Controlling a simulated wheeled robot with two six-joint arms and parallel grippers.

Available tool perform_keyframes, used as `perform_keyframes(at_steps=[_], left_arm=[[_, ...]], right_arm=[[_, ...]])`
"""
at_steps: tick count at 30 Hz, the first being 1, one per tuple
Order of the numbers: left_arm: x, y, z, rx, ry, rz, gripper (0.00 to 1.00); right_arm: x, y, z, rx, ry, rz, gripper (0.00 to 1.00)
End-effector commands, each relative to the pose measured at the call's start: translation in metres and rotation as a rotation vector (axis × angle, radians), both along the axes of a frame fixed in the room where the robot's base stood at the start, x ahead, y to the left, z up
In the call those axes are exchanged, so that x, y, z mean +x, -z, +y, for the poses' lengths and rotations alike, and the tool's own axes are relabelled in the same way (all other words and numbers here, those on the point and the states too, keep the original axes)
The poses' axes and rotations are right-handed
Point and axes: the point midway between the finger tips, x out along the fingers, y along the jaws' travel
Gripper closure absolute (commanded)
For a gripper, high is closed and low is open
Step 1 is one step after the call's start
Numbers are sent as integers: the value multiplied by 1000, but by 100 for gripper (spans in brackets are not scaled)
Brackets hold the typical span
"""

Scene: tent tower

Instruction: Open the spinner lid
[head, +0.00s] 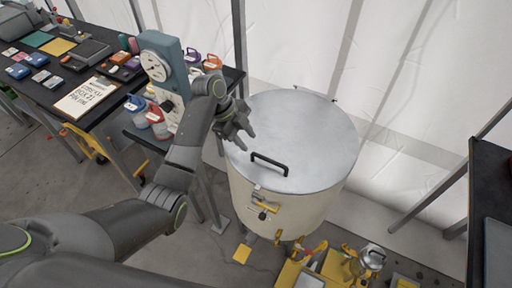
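The spinner is a cream drum (290,207) standing on the floor at centre right. Its round grey metal lid (303,140) lies flat on top and looks closed. A black bar handle (269,163) is fixed near the lid's front edge. A yellow-and-metal latch (265,200) sits on the drum's front below the handle. My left gripper (243,127) is at the lid's left edge, up and left of the handle and apart from it. Its fingers look spread, with nothing between them. My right gripper is not in view.
A black table (112,110) at left holds a clipboard (87,98), trays and small items. A dial scale (162,65) and bottles (157,122) stand close to my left arm. Yellow equipment (340,268) sits on the floor before the drum. A dark table (490,200) is at right.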

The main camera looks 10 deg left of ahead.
Motion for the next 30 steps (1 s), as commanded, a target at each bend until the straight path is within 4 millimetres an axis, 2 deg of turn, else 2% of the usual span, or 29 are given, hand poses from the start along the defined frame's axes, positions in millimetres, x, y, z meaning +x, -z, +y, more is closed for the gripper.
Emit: perform_keyframes(at_steps=[1,6,10,16,24,30], left_arm=[[-1,8,-6,-4,0,7,66],[1,37,-18,-2,0,4,66],[3,51,-25,0,-1,3,66],[3,62,-29,0,-1,0,66],[4,63,-29,0,-1,0,66],[4,63,-29,0,-1,0,90]], right_arm=[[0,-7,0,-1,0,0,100],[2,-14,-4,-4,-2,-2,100],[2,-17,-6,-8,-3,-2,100],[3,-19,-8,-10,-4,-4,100],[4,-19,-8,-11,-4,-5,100],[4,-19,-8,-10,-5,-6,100]])
